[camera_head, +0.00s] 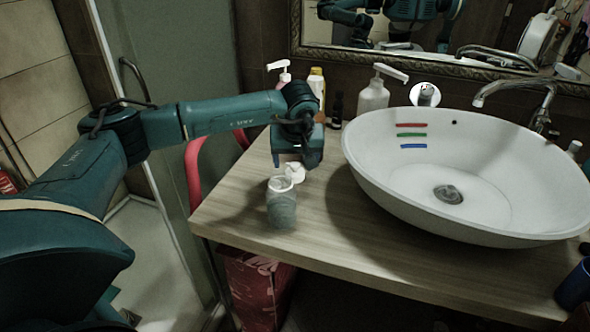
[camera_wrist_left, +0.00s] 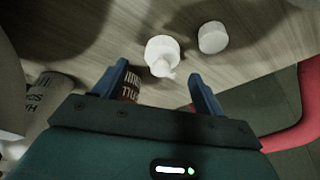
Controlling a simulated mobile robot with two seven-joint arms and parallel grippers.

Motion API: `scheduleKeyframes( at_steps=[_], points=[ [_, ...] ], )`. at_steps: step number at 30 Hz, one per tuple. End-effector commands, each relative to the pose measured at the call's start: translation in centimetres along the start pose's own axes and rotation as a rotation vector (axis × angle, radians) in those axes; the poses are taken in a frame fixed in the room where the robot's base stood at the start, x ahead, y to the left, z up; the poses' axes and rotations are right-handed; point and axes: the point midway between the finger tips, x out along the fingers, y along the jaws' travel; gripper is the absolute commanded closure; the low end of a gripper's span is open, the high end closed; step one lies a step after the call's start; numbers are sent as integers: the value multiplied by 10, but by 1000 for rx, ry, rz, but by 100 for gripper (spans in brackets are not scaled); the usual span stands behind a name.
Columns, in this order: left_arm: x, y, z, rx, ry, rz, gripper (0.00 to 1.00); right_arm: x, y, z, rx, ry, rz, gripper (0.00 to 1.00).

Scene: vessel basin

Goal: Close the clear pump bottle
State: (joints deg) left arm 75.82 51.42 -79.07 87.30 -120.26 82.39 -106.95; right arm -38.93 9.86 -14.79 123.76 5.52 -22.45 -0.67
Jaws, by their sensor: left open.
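The clear pump bottle (camera_head: 281,208) stands upright near the counter's left edge, greyish and see-through with a white collar. A white cap piece (camera_head: 296,173) shows at its upper right; the wrist view shows this piece with a short spout (camera_wrist_left: 162,52), apart from a round white part (camera_wrist_left: 212,38) that seems to be the bottle's top. My left gripper (camera_head: 294,163) is over the counter just behind the cap piece, open and empty. In the left wrist view its fingers (camera_wrist_left: 158,76) point toward the spouted piece, without visible contact. My right gripper is not in view.
A white basin (camera_head: 370,185) fills the counter's right side. A pink pump bottle (camera_head: 284,76), a yellow-capped bottle (camera_head: 317,82), a small dark bottle (camera_head: 337,108) and a white pump bottle (camera_head: 373,98) stand at the back. A red chair (camera_head: 193,170) is left of the counter.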

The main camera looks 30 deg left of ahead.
Motion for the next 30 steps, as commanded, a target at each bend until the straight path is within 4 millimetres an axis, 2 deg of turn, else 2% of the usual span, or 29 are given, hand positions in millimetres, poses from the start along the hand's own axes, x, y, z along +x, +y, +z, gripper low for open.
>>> scheduleKeyframes(
  at_steps=[3, 7, 18, 30],
  points=[
    [19, -2, 3, -1, -3, -3, 30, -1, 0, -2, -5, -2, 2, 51],
    [32, -2, 3, -2, -2, -2, 30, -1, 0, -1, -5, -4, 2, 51],
    [34, -1, 2, -1, -1, -1, 30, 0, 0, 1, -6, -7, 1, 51],
    [34, -2, 2, -1, -1, -1, 61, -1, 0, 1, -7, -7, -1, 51]
  ],
)
